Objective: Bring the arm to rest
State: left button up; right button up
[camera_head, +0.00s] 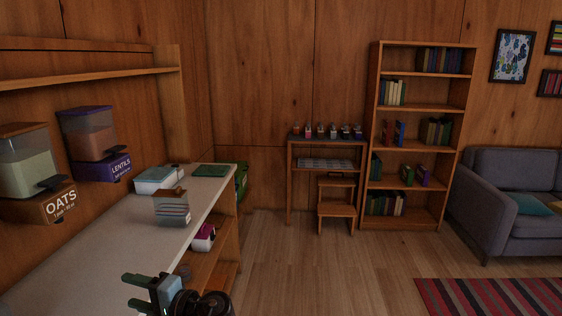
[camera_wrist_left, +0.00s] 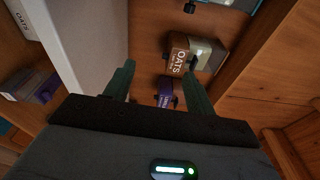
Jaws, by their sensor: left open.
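My left gripper (camera_head: 132,292) is at the bottom of the head view, by the front edge of the white counter (camera_head: 105,262). Its two fingers are apart with nothing between them. In the left wrist view the open fingers (camera_wrist_left: 158,75) show against the wooden wall, with the oats dispenser (camera_wrist_left: 180,60) and the lentils dispenser (camera_wrist_left: 165,92) beyond them. My right gripper is in neither view.
The oats dispenser (camera_head: 37,206) and lentils dispenser (camera_head: 100,165) hang on the wall above the counter. A clear container (camera_head: 171,208) and a pale blue box (camera_head: 155,180) stand on the counter. Open wooden floor (camera_head: 300,260) lies to the right.

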pick_arm(q)
jog(key=s+d+f+m+t+h, duration=0.1)
jog(key=s+f+h, duration=0.35)
jog(key=f, duration=0.55)
jog(key=s+d+f+m+t+h, duration=0.1)
jog(key=s+d+f+m+h, duration=0.15)
jog(key=s+f, duration=0.45)
jog(key=s+d+f+m+t+h, duration=0.1)
jog(key=s+f+h, duration=0.3)
jog(key=f, duration=0.8)
jog(key=s+d+n+t+h, duration=0.1)
jog(key=s+d+n+h, duration=0.2)
jog(key=s, duration=0.7)
jog(key=s+d+n+h, duration=0.3)
jog(key=s+h, duration=0.2)
jog(key=s, duration=0.5)
jog(key=shift+s+f+t+h, duration=0.2)
jog(key=shift+s+t+h, duration=0.15)
jog(key=shift+t+h, duration=0.05)
jog(key=shift+d, duration=0.1)
jog(key=shift+c, duration=0.3)
